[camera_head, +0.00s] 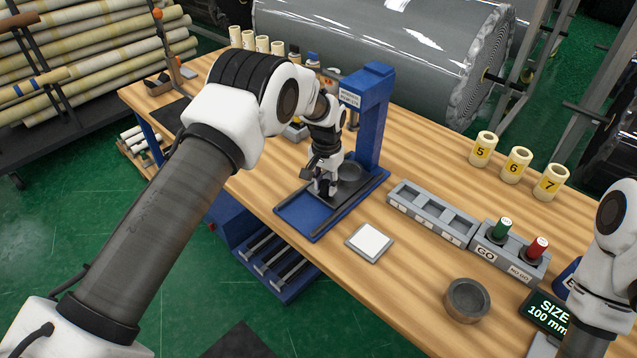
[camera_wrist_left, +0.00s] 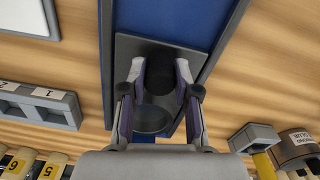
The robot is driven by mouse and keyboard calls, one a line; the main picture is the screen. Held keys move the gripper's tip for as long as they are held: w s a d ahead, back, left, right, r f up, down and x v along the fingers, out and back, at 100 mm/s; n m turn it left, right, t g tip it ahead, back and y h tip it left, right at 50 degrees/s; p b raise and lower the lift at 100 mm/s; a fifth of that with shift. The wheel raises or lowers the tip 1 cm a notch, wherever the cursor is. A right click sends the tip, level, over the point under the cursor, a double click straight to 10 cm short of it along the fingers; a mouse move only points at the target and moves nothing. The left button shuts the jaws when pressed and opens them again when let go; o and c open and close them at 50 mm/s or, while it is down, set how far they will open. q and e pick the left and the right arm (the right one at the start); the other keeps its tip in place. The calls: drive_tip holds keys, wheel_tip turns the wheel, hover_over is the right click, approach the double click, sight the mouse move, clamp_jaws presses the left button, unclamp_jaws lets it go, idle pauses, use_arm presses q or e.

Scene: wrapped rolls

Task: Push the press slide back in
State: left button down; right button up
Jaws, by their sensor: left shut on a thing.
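The blue press (camera_head: 372,115) stands on the wooden table. Its dark slide plate (camera_head: 352,187), with a round recess, lies on the blue base (camera_head: 297,212) between side rails, partly under the press head. The front part of the base is bare. My left gripper (camera_head: 325,190) points down at the front of the slide. In the left wrist view its two fingers are shut around a dark upright knob (camera_wrist_left: 160,72) on the slide plate (camera_wrist_left: 128,50). The recess shows behind the knob, partly hidden by the fingers. My right gripper is out of view; only its arm shows at the right.
A white square pad (camera_head: 370,241) lies right of the base. A grey tray (camera_head: 432,213) and a gauge block with green and red plugs (camera_head: 502,229) stand further right. A grey ring (camera_head: 466,300) lies near the front edge. Numbered rolls (camera_head: 515,165) stand behind.

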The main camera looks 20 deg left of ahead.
use_arm(q)
drive_tip(key=c, duration=1)
unclamp_jaws()
drive_tip(key=shift+w, duration=0.1)
drive_tip(key=shift+o, duration=0.8)
drive_tip(key=shift+w+d+f, duration=0.15)
drive_tip(key=shift+w, duration=0.1)
drive_tip(key=shift+s+r, duration=0.1)
drive_tip(key=shift+r, duration=0.4)
wheel_tip(320, 180, up, 11)
drive_tip(key=shift+f, duration=0.1)
